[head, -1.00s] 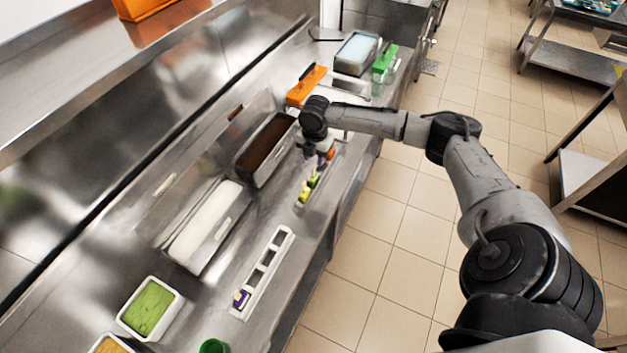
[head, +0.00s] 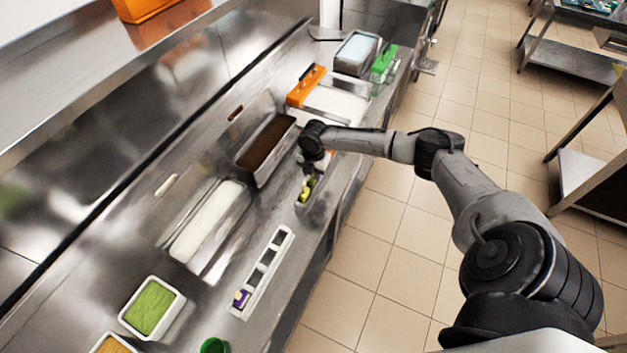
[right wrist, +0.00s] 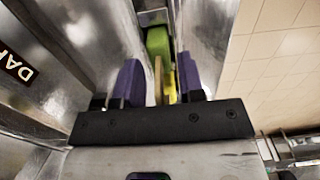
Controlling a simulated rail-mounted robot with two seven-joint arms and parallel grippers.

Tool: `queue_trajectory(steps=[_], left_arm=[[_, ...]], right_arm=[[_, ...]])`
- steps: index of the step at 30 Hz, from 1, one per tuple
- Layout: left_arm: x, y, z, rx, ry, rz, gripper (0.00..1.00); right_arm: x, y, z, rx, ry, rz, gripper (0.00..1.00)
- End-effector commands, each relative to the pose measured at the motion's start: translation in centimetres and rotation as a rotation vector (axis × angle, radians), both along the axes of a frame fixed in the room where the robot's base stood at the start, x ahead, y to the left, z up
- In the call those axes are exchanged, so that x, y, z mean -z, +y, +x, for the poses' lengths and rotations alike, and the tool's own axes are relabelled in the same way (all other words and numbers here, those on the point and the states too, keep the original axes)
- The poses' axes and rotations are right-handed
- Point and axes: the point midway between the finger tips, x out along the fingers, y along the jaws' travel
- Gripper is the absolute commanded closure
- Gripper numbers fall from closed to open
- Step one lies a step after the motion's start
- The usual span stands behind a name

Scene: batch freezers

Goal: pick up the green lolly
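The green lolly (right wrist: 158,42) lies in a narrow metal tray, with its pale wooden stick (right wrist: 158,80) pointing toward my right gripper (right wrist: 160,82). A yellow lolly (right wrist: 172,85) is close beside it. The purple fingers stand apart, one on each side of the stick and the yellow lolly, with a gap on the left. In the head view my right gripper (head: 308,172) is low over the far end of the lolly tray, partly hiding the lollies (head: 308,188). My left gripper is out of view.
A tub of dark brown filling (head: 267,146) and a white tub (head: 207,219) stand left of the tray. A slotted white holder (head: 265,270) with a purple item is nearer.

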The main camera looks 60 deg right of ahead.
Motion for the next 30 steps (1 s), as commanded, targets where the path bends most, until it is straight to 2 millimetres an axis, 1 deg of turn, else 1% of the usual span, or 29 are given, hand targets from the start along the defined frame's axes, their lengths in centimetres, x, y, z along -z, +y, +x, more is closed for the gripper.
queue_trajectory(steps=[3,4,12,15,26,30], left_arm=[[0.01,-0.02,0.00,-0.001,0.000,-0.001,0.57],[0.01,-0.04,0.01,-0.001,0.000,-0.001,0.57],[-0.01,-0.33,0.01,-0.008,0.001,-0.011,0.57],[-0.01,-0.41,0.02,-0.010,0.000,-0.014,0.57],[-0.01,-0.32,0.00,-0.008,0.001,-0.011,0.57],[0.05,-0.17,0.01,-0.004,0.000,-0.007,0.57]], right_arm=[[0.00,0.01,0.00,0.000,0.000,0.000,0.64],[-0.01,0.01,0.00,0.000,0.000,0.000,0.66],[-0.04,0.01,0.01,0.000,0.000,0.000,0.92],[-0.05,0.00,0.01,0.000,0.000,0.000,1.00],[-0.09,-0.01,0.03,0.000,-0.001,0.000,1.00],[-0.48,-0.03,0.05,0.000,-0.002,0.000,1.00]])
